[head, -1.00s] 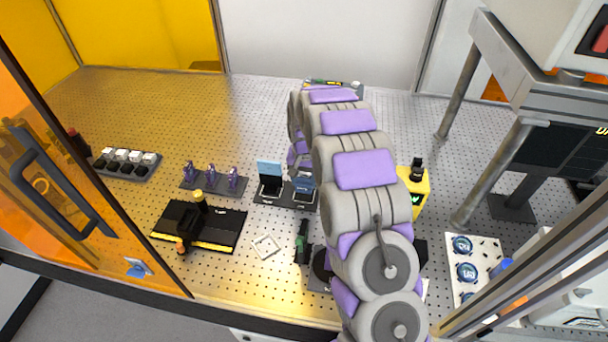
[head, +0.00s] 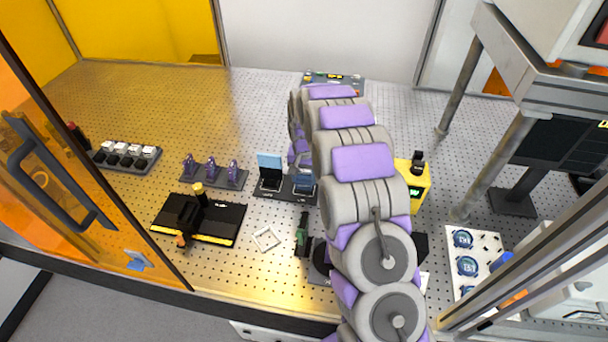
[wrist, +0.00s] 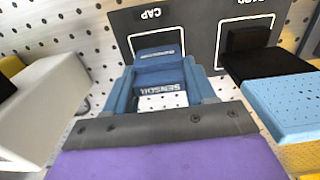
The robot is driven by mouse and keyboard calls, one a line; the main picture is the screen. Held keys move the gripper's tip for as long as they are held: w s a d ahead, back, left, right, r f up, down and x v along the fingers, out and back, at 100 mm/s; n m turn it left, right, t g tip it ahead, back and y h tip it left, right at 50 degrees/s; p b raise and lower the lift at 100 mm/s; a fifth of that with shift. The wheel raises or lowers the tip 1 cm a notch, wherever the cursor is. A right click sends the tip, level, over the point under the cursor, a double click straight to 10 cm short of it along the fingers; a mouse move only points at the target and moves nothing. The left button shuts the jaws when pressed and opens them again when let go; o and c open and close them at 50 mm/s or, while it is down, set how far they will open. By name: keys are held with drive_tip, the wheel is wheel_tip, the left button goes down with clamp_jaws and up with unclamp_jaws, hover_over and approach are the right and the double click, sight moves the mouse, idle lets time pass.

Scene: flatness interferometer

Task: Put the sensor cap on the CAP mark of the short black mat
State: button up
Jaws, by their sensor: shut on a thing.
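The blue sensor cap (wrist: 160,78), labelled SENSOR, is between the fingers of my gripper (wrist: 160,68) in the wrist view. My gripper is shut on it. The short black mat (wrist: 187,20) lies below and beyond. Its white-outlined CAP mark (wrist: 150,14) shows behind the cap, which hides the mark's lower part. A second outlined mark lies to the right. In the head view the cap (head: 304,184) is over the right part of the mat (head: 283,196), and my arm hides most of the gripper. I cannot tell whether the cap touches the mat.
A black stand with a light blue panel (head: 270,166) occupies the mat's left side, close to the cap. A rack of purple items (head: 211,170) and a black device (head: 205,222) are farther left. A yellow device (head: 414,182) stands right of my arm.

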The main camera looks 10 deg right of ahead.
drive_tip(key=shift+f, duration=0.15)
drive_tip(key=o, duration=0.9)
drive_tip(key=shift+r+p, duration=0.9)
drive_tip(key=shift+r, duration=2.6)
